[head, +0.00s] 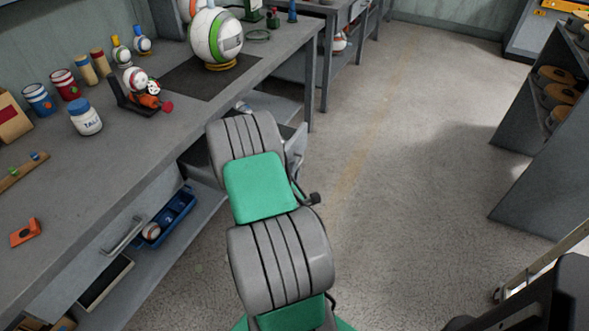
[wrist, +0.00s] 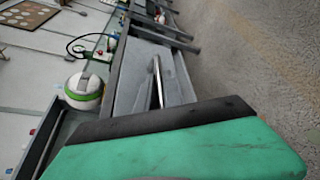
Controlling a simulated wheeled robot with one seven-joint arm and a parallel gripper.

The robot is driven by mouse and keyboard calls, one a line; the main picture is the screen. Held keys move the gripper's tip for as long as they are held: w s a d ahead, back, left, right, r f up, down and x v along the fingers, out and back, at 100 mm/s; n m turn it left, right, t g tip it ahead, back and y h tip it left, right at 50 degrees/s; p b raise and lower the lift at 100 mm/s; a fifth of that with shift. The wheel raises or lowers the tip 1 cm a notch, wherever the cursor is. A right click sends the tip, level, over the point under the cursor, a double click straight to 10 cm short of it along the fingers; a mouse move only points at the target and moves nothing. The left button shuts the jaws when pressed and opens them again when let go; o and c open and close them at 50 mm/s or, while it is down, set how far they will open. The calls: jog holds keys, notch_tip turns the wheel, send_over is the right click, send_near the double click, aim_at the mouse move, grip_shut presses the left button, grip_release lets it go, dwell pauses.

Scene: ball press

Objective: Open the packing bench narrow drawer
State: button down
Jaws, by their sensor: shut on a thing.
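The packing bench (head: 95,165) runs along the left of the head view. The narrow drawer's grey front (wrist: 135,75) shows in the wrist view, with a slim metal handle (wrist: 157,80) on it. In the head view, a light grey panel (head: 296,146) that looks like this drawer's front edge shows beside my arm, out from the bench. My gripper (wrist: 160,125) shows as a green body with a dark edge against the handle. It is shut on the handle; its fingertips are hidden. My arm covers most of the drawer in the head view.
Another drawer handle (head: 122,235) is at the lower left, near a blue bin (head: 172,220) with a ball on the lower shelf. A white-green ball (head: 215,38) and several jars stand on the bench. The floor (head: 400,150) to the right is clear up to a dark shelf (head: 540,150).

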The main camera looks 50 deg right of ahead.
jog(key=c, duration=1.8)
grip_release()
jog(key=shift+o, duration=0.2)
jog(key=b+v, duration=0.1)
jog(key=v, duration=0.7)
jog(key=shift+b, duration=0.3)
